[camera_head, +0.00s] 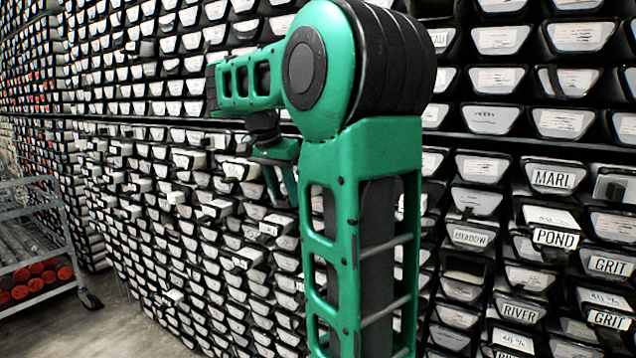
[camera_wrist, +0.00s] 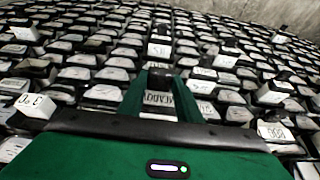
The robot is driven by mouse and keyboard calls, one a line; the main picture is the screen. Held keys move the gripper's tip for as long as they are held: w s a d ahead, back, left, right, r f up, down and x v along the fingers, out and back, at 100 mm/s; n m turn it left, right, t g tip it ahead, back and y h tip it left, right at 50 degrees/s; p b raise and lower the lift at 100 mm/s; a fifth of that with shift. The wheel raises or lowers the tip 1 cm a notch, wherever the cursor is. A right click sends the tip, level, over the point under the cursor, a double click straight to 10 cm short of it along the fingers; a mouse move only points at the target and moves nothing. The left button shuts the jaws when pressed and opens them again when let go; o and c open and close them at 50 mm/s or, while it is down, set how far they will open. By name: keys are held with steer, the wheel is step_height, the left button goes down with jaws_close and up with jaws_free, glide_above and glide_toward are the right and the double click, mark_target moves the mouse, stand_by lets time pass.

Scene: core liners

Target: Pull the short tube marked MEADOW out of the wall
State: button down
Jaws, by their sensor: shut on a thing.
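My gripper (camera_wrist: 160,85) is shut on a dark-ended tube with a white face, the MEADOW tube (camera_wrist: 158,99). Part of its lettering shows between the green fingers in the wrist view. In the head view my gripper (camera_head: 280,190) hangs in front of the wall, left of my green arm, and the held tube cannot be made out there. Another label reading MEADOW (camera_head: 470,237) sits in the wall to the right of my arm. Just below it is a dark, empty-looking opening (camera_head: 466,267). How far the held tube is clear of the wall cannot be told.
The wall (camera_head: 490,118) is packed with white-faced tubes. A POND tube (camera_head: 555,237) and a GRIT tube (camera_head: 608,319) stick out at right, near MARL (camera_head: 553,179) and RIVER (camera_head: 519,311). A cart (camera_head: 42,235) stands at left, with open floor beside it.

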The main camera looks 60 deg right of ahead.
steer(key=a, duration=0.9)
steer(key=shift+s, duration=0.4)
stand_by(0.4)
steer(key=c, duration=1.2)
jaws_free()
steer(key=shift+a, duration=0.1)
